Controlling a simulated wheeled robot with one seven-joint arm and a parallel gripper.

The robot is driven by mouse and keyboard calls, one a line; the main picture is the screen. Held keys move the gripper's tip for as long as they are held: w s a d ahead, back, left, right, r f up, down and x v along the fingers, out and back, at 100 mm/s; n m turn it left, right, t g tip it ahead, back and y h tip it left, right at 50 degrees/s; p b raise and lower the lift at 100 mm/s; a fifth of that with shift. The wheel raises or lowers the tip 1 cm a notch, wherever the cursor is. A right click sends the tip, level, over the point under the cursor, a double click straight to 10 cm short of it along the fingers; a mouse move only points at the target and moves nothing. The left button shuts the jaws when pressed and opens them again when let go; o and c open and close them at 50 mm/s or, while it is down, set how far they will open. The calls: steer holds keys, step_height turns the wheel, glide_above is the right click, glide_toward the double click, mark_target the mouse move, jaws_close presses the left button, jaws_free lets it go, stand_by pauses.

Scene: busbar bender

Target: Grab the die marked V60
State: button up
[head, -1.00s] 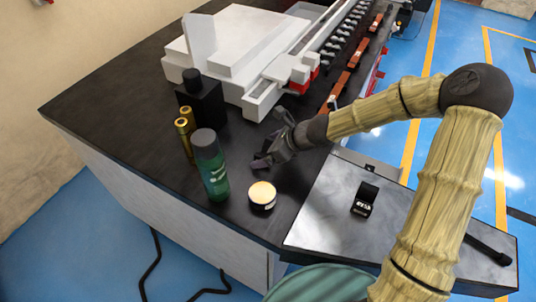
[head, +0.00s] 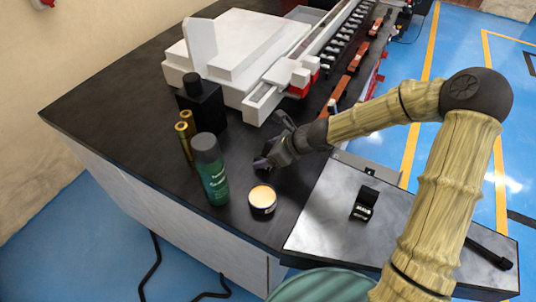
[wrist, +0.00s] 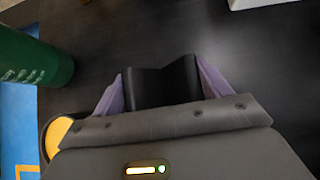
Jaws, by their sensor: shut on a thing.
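In the wrist view, my gripper (wrist: 162,88) has its purple fingers on both sides of a black die (wrist: 163,83) with a shallow V notch in its top edge. It is shut on this die, close over the dark bench top. No marking shows on the held die, so I cannot tell if it is V60. In the head view, my gripper (head: 264,160) is low over the bench behind the round tin, and the held die is mostly hidden. A second black die (head: 364,204) with a small pale label sits on the grey plate; its label is too small to read.
A green bottle (head: 211,172) and a round tin (head: 262,199) stand close to my gripper. Brass cylinders (head: 186,140) and a black bottle (head: 203,104) stand behind. The white machine (head: 245,55) fills the back. The grey plate (head: 325,220) lies to the right.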

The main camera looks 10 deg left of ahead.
steer(key=shift+r, duration=0.15)
step_height(320, 180, up, 28)
steer(key=p, duration=1.7)
steer(key=shift+p, duration=0.4)
